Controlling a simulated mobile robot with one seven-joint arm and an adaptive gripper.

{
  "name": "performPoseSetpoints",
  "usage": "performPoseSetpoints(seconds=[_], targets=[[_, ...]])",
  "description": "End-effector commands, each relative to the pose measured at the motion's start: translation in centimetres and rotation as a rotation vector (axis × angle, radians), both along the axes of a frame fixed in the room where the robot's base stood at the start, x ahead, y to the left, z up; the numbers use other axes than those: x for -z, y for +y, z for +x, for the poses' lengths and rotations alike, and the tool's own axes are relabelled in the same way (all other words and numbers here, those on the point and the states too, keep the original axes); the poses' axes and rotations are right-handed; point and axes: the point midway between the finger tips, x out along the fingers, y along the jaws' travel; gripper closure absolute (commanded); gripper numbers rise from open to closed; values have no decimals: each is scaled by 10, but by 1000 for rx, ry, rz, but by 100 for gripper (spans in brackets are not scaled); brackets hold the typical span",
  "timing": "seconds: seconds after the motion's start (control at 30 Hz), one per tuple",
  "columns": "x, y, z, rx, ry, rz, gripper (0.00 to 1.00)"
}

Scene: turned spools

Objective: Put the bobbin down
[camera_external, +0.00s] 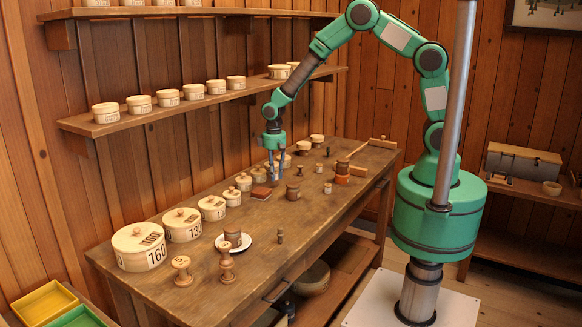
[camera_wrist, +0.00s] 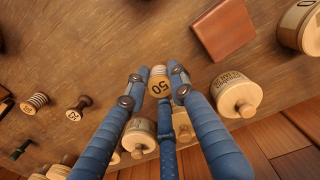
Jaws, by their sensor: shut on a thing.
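My gripper (camera_external: 274,174) points down over the far half of the workbench. In the wrist view my gripper's blue fingers (camera_wrist: 157,76) are shut around a small pale wooden bobbin (camera_wrist: 159,86) with "50" on its end. Its end faces the wrist camera. In the external view the bobbin is too small and covered by the fingers to make out. I cannot tell whether it touches the bench top (camera_external: 255,240) or hangs just above it.
A flat red-brown block (camera_external: 261,193) lies close to my gripper, also in the wrist view (camera_wrist: 224,30). Round lidded boxes (camera_external: 182,225) line the wall side. Spools (camera_external: 293,191) stand to the right. A white saucer (camera_external: 244,246) holds a brown spool. Bare wood lies between them.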

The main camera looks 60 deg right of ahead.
Motion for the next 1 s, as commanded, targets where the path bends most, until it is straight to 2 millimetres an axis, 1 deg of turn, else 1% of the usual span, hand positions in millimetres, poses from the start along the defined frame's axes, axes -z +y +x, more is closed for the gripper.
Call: performPoseSetpoints(seconds=[0.13,0.3,0.4,0.87,0.9,0.97,1.0], targets=[[8,0,0,0,1,0,91],[27,0,-1,0,1,0,91],[34,0,0,0,1,0,91],[38,0,0,0,0,0,91],[38,0,0,0,0,0,72],[38,0,0,0,0,0,60],[38,0,0,0,0,0,58]])
